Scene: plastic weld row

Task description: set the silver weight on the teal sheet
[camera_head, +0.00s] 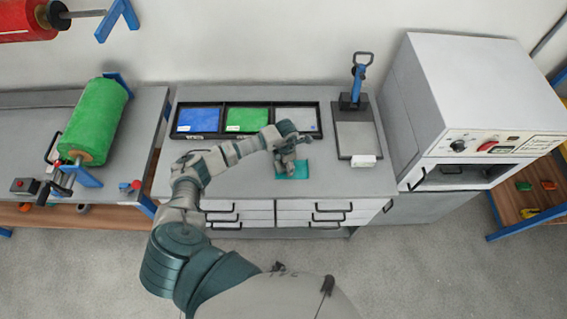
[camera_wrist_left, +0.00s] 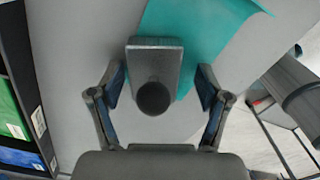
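The teal sheet (camera_head: 298,174) lies on the grey bench top below my left gripper (camera_head: 288,162). It also shows in the left wrist view (camera_wrist_left: 205,30), running to the top of the picture. The silver weight (camera_wrist_left: 155,60), a block with a round black knob, sits between the spread fingers of my left gripper (camera_wrist_left: 160,80). A gap shows between the weight and each finger. In that view the weight overlaps the left edge of the sheet. I cannot tell whether it rests fully on the sheet. In the head view my gripper hides the weight. My right gripper is out of view.
A black tray row with blue (camera_head: 198,120), green (camera_head: 246,119) and grey sheets lies behind. A sealer-like press (camera_head: 356,135) with a blue handle stands to the right, then a white oven (camera_head: 475,100). A green roll (camera_head: 95,118) is at the left. The bench's front left is clear.

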